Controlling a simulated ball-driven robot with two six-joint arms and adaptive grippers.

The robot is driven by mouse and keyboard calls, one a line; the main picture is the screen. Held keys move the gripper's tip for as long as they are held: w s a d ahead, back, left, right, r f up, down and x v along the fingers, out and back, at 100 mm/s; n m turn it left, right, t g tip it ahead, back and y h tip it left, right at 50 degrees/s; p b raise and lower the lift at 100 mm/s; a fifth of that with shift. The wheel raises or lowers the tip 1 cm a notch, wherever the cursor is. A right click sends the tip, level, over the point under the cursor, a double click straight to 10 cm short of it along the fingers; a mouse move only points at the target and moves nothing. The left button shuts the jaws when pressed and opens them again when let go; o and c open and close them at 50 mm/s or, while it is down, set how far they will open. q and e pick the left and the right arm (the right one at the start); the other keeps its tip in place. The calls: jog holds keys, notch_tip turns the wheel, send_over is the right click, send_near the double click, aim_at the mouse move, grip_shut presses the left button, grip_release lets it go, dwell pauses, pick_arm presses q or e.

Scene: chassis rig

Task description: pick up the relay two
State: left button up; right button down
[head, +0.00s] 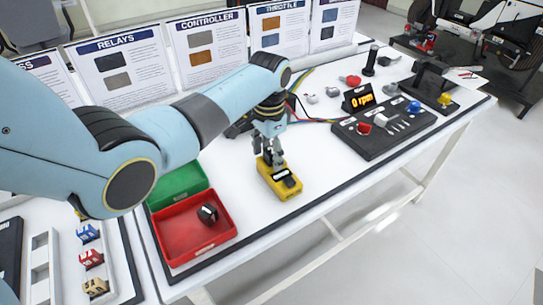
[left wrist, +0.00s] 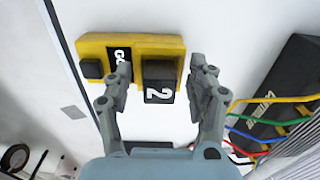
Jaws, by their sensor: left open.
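Relay two (left wrist: 158,82) is a black block with a white "2" on its side. It sits in a yellow tester base (left wrist: 118,42) that has a "GO" label and a black button. My left gripper (left wrist: 161,76) is open, with one finger on each side of the relay and visible gaps to it. In the head view the left gripper (head: 271,160) points down over the far part of the yellow base (head: 285,192), and its fingers largely hide the relay there. My right gripper is not in view.
A red bin (head: 170,250) with a dark block (head: 208,213) inside stands left of the base, with a green bin (head: 180,185) behind it. Coloured wires and a black panel (head: 385,140) lie to the right. Information boards (head: 115,75) line the back.

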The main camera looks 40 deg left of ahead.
pick_arm(q)
grip_shut()
jog(key=shift+r, duration=0.15)
